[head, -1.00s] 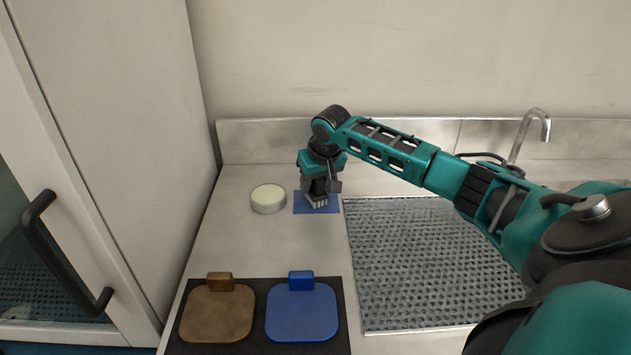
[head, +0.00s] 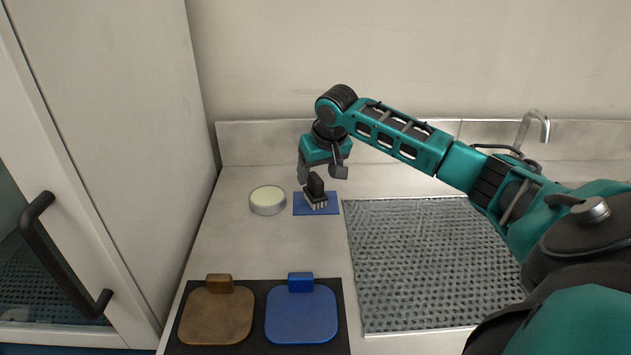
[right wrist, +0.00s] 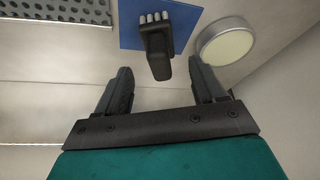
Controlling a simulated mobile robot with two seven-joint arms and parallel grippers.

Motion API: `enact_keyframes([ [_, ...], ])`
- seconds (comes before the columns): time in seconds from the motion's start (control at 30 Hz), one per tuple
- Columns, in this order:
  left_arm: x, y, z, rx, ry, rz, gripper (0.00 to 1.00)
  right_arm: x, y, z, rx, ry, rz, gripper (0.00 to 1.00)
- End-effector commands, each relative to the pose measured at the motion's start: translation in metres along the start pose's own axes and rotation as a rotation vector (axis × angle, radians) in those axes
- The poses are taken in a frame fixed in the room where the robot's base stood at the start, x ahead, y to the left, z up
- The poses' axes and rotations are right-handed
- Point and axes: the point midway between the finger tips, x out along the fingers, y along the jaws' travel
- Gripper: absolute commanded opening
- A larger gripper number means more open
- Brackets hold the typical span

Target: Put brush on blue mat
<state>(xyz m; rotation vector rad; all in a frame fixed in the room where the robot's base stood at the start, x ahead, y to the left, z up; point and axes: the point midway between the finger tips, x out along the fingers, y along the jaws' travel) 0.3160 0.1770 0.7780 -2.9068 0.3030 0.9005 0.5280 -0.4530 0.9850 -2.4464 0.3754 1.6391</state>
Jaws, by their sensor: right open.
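The brush (head: 315,189) has a black handle and pale bristles. It stands on the small blue mat (head: 301,206) at the back of the counter, handle up. It also shows in the right wrist view (right wrist: 157,52), with its bristle end over the blue mat (right wrist: 130,30). My right gripper (head: 324,175) is open and empty just above the brush. In the right wrist view its two fingers (right wrist: 161,90) are spread, with a gap between them and the brush handle. My left gripper is not in view.
A round white-topped dish (head: 268,199) stands left of the mat. A perforated metal drain panel (head: 430,265) lies to the right, with a faucet (head: 532,128) behind. Brown (head: 216,315) and blue (head: 301,314) pads lie in front. A cabinet with a black handle (head: 62,255) stands at left.

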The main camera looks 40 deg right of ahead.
Motion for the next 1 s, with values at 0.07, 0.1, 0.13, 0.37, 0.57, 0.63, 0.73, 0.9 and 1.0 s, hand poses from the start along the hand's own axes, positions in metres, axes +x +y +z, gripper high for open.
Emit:
enact_keyframes([
  [0.07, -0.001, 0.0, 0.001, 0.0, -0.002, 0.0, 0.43, -0.019, 0.0, -0.001, -0.002, 0.004, 0.002, 0.69],
  [0.1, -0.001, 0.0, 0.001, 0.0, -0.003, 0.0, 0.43, -0.028, 0.0, -0.001, -0.001, 0.004, 0.001, 0.69],
  [0.13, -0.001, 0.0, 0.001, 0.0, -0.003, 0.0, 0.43, -0.034, 0.001, -0.001, -0.001, 0.003, 0.001, 0.69],
  [0.37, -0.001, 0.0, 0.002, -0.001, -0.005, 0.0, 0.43, -0.065, 0.0, 0.0, 0.0, 0.001, 0.0, 0.69],
  [0.57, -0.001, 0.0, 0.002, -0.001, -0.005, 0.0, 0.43, -0.071, 0.0, 0.0, 0.0, -0.001, 0.001, 0.69],
  [0.63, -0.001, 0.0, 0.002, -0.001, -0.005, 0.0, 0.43, -0.071, 0.0, 0.0, 0.0, -0.001, 0.001, 0.69],
  [0.73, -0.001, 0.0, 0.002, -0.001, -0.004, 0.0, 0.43, -0.071, 0.0, 0.0, 0.0, -0.001, 0.001, 0.69],
  [0.9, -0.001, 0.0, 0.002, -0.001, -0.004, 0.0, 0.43, -0.07, 0.0, 0.0, 0.0, 0.0, 0.001, 0.69],
  [1.0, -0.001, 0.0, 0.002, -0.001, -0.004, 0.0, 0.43, -0.07, 0.0, 0.0, 0.0, 0.0, 0.001, 0.69],
])
